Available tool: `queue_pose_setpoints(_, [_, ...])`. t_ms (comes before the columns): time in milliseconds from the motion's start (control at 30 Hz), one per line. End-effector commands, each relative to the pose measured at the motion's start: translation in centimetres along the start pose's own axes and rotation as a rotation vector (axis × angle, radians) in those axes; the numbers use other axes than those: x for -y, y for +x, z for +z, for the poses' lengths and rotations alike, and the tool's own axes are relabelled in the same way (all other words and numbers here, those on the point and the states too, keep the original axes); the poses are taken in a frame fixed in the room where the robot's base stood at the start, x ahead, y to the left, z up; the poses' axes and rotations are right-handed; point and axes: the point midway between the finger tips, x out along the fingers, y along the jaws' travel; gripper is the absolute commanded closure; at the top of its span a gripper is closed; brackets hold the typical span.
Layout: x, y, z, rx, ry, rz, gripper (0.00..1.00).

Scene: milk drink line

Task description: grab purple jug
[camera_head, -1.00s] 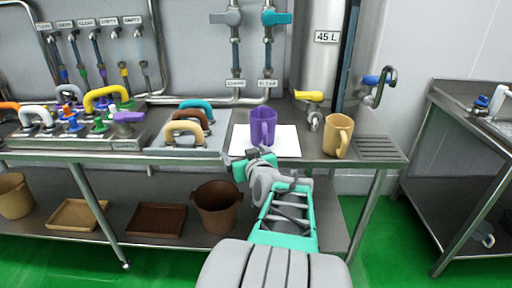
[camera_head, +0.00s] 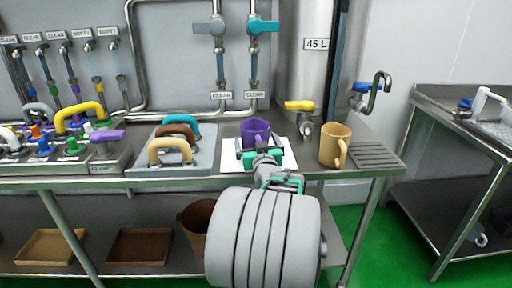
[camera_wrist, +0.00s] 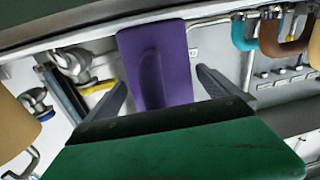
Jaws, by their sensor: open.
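The purple jug (camera_head: 256,131) stands upright on a white mat (camera_head: 231,165) on the steel bench. My gripper (camera_head: 262,150) is open at the jug, at bench-top height. In the wrist view the purple jug (camera_wrist: 155,65) is between the two dark fingers of my gripper (camera_wrist: 160,88), with its handle facing the camera. The fingers show a gap on each side of the jug. My wrist hides the jug's lower part in the head view.
A tan jug (camera_head: 334,145) stands close to the right, near a drain grate (camera_head: 374,154). A yellow-handled tap (camera_head: 300,105) is behind. A panel with arched handles (camera_head: 176,140) is at left. A brown bucket (camera_head: 196,226) sits on the lower shelf.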

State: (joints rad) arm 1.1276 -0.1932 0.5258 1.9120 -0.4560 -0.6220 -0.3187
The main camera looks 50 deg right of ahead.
Motion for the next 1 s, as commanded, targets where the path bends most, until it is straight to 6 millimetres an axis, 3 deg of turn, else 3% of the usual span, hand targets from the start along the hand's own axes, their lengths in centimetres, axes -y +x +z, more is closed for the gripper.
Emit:
queue_pose_setpoints(167, [0.0,-0.05,-0.02,0.0,0.0,0.0,0.07])
queue_pose_setpoints(867, [0.0,-0.08,-0.02,0.0,0.0,0.0,0.64])
queue_pose_setpoints(1000, [0.0,-0.07,-0.09,-0.001,0.0,0.0,0.65])
